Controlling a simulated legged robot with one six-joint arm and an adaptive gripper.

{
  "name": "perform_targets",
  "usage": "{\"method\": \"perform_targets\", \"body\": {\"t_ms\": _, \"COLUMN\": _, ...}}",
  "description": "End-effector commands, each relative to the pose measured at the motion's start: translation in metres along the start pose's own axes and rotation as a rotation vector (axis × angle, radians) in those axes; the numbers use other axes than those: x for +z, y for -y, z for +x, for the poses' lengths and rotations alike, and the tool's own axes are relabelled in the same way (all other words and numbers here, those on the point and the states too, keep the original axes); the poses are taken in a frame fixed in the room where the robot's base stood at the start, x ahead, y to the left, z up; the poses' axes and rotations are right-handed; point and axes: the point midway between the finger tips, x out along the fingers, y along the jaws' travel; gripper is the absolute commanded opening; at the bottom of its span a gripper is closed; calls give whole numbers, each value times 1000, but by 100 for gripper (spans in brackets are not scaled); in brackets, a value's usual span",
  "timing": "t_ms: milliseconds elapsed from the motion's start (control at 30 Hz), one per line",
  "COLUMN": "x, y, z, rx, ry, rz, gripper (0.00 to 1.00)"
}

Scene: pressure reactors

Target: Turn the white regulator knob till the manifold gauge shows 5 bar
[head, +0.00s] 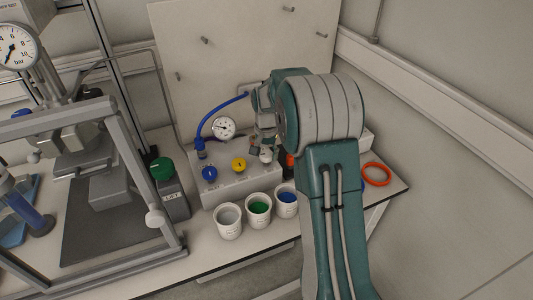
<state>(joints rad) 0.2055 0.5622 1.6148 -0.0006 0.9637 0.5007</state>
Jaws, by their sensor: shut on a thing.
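The manifold (225,187) is a pale block on the bench, below a grey back panel. A small round white-faced gauge (223,128) stands above it; its needle is too small to read. The white regulator knob (266,156) is at the manifold's right part, partly hidden by my gripper. My gripper (262,146) reaches down from the teal and grey arm and is shut on the white knob. The fingers' contact is small and partly covered by the wrist.
A blue knob (209,173) and a yellow knob (239,165) sit left of my gripper. A blue hose (218,110) curves above. Several cups, including a grey-filled one (228,221), stand in front. An orange ring (376,174) lies right. A framed press with a large gauge (16,47) fills the left.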

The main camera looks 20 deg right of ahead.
Motion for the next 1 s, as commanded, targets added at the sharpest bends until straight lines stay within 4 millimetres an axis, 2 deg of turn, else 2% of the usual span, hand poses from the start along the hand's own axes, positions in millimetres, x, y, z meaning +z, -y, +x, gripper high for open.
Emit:
{"method": "perform_targets", "body": {"t_ms": 400, "x": 3, "y": 0, "z": 4, "rx": 5, "ry": 10, "rz": 240, "gripper": 14}}
{"method": "perform_targets", "body": {"t_ms": 1000, "x": 3, "y": 0, "z": 3, "rx": 4, "ry": 9, "rz": 293, "gripper": 14}}
